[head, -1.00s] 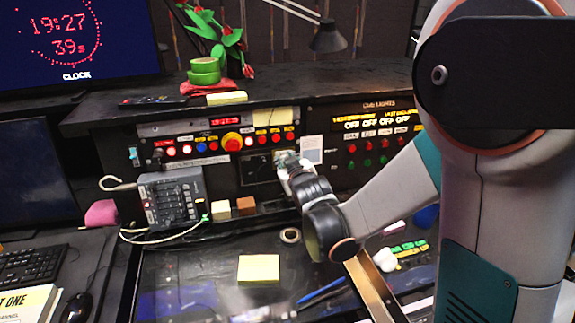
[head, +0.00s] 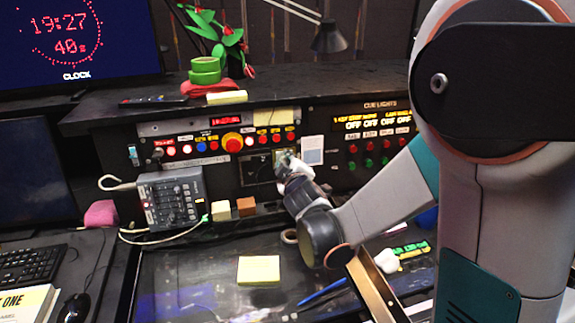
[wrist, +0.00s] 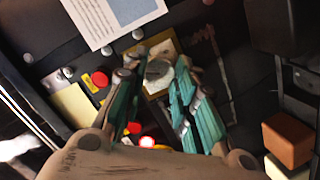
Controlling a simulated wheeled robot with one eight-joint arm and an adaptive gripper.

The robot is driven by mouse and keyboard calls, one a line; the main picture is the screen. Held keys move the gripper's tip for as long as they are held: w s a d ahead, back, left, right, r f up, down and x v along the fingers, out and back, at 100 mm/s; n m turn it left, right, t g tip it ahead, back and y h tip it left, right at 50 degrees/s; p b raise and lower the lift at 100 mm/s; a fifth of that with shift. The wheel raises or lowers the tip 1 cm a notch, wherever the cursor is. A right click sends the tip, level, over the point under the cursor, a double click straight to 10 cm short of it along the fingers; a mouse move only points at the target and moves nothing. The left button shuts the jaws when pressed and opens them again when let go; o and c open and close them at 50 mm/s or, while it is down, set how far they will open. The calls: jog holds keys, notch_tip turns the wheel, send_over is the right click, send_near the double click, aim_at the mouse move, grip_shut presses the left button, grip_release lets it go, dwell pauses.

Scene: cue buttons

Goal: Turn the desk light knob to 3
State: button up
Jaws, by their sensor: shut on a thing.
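The desk light knob (wrist: 158,72) is a round grey knob on a small brass-coloured plate (wrist: 166,48) in the wrist view. My gripper (wrist: 156,82) has its teal fingers on either side of the knob, shut on it. In the head view my gripper (head: 286,166) reaches the front of the black control panel, at the plate right of the middle. It hides the knob there, and I cannot read the dial setting.
A row of red, white and blue buttons (head: 200,147) runs above and left of the gripper. Cue light buttons (head: 368,156) are to the right. A yellow notepad (head: 258,269) lies on the desk.

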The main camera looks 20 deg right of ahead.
dwell(0.3)
jog(key=o, duration=1.1)
jog(key=v, duration=1.2)
jog(key=shift+s, duration=0.1)
